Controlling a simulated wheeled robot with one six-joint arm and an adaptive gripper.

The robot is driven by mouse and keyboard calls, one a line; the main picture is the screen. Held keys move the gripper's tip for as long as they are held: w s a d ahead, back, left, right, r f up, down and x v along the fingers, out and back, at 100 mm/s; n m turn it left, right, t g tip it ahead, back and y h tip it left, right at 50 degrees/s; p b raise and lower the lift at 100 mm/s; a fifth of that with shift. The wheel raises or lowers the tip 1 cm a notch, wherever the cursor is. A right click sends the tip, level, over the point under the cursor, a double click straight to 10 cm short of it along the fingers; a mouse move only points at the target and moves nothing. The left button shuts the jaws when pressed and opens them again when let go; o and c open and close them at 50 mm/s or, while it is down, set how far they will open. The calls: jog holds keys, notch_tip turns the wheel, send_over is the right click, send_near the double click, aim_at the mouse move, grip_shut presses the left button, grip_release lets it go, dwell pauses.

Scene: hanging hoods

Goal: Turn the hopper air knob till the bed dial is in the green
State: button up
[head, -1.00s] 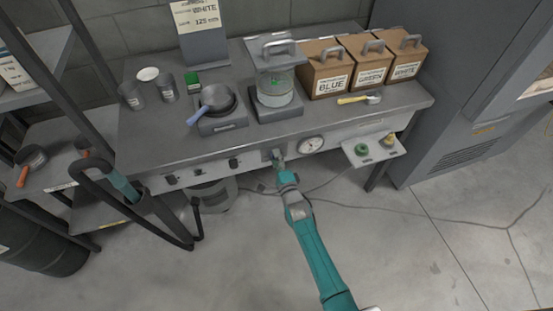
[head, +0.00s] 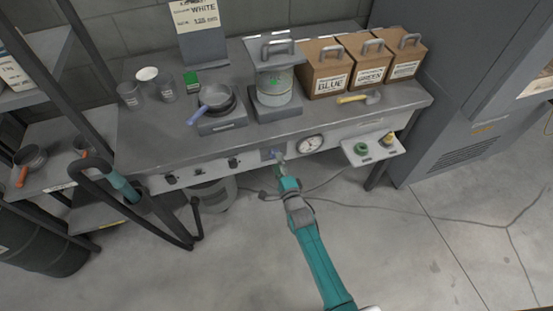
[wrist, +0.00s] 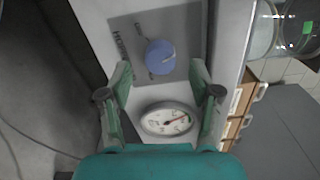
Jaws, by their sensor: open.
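The hopper air knob (wrist: 160,57) is a round blue knob on a dark grey plate (wrist: 125,32) marked with partly hidden lettering. In the wrist view it lies just beyond my open fingertips, roughly centred between them. My gripper (wrist: 162,74) is open and empty, and I see no clear contact with the knob. In the head view my gripper (head: 279,157) is at the bench front, left of the dial (head: 311,143).
A glass hopper (head: 273,86) and a pan (head: 216,98) stand on the bench (head: 180,145). Boxes labelled blue (head: 324,68), green (head: 364,60) and a third stand at its right. A small shelf (head: 372,152) juts out right of the dial. Other dark knobs lie left.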

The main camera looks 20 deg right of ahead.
jog(key=s, duration=0.9)
jog(key=shift+s, duration=0.2)
jog(key=s+r+n+g, duration=0.25)
jog(key=s+n, duration=0.65)
jog(key=s, duration=1.5)
jog(key=s+r+n, duration=1)
jog(key=s+r, duration=0.6)
jog(key=s, duration=0.1)
jog(key=shift+s+n+g, duration=0.3)
jog(key=shift+g, duration=0.05)
